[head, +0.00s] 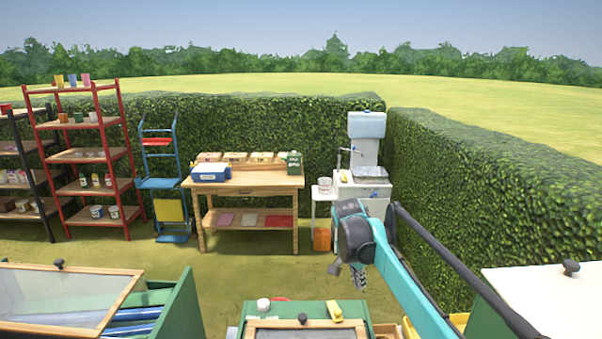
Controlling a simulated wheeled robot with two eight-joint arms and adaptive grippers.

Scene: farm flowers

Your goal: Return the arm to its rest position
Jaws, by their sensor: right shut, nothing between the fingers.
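My right arm (410,290) comes in from the lower right and reaches up and forward over the green box in front of me. My right gripper (359,283) hangs down at its end, shut and empty, in the air beyond the yellow item on the box. The gripper is small in the picture and its fingers point downward. My left gripper and arm do not show.
A green box (312,311) with a dark knob stands at the bottom middle. A glazed green frame (180,310) is at the lower left. A white lid (545,292) is at the right. A wooden table (246,182) and a red shelf (88,156) stand by the hedge. Grass between is clear.

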